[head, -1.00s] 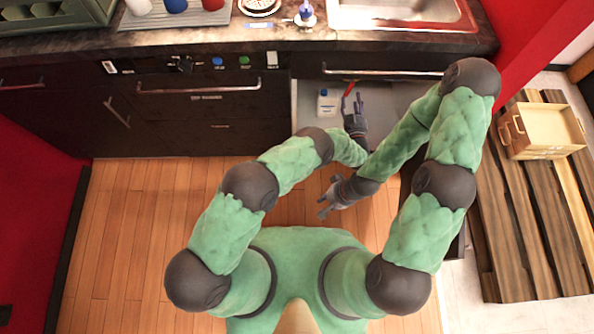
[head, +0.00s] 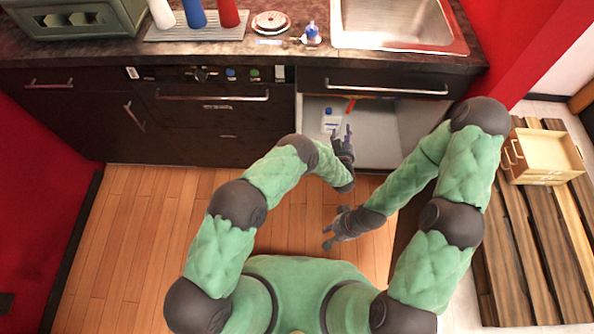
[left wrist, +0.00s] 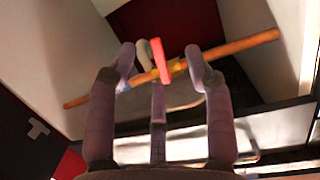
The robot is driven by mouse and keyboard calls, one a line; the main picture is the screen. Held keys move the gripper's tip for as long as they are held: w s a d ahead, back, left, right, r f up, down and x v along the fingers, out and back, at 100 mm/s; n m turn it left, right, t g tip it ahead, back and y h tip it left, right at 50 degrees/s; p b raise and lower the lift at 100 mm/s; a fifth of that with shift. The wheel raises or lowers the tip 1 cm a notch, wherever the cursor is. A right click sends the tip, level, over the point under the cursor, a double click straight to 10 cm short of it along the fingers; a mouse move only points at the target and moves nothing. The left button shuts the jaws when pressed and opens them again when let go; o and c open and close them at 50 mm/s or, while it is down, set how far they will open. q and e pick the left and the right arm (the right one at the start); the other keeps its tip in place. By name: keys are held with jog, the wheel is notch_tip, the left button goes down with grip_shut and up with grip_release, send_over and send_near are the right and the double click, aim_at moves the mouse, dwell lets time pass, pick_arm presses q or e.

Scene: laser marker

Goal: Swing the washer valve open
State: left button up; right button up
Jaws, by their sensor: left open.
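The washer valve's red handle (head: 351,105) shows inside the open space under the sink. In the left wrist view the red handle (left wrist: 160,60) stands across an orange pipe (left wrist: 235,48), apparently at a steep angle to it. My left gripper (head: 343,135) is open and empty, just in front of the cabinet opening, on the near side of the handle. In the left wrist view its spread fingers (left wrist: 160,66) frame the handle; I cannot tell contact. My right gripper (head: 333,229) is lower, over the wooden floor, with fingers apart and nothing in it.
A white bottle with a blue cap (head: 330,121) stands in the cabinet, left of the handle. A wooden pallet (head: 520,240) with a box (head: 545,155) is at right.

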pick_arm(q)
jog(key=s+a+f+n+g+h+p, duration=0.1)
jog(key=s+a+g+p, duration=0.4)
jog(key=s+a+g, duration=0.4)
jog(key=s+a, duration=0.7)
jog(key=shift+s+a+f+h+p, duration=0.15)
jog(key=shift+s+a+h+p, duration=0.15)
jog(key=shift+a+h, duration=0.1)
jog(key=shift+d, duration=0.1)
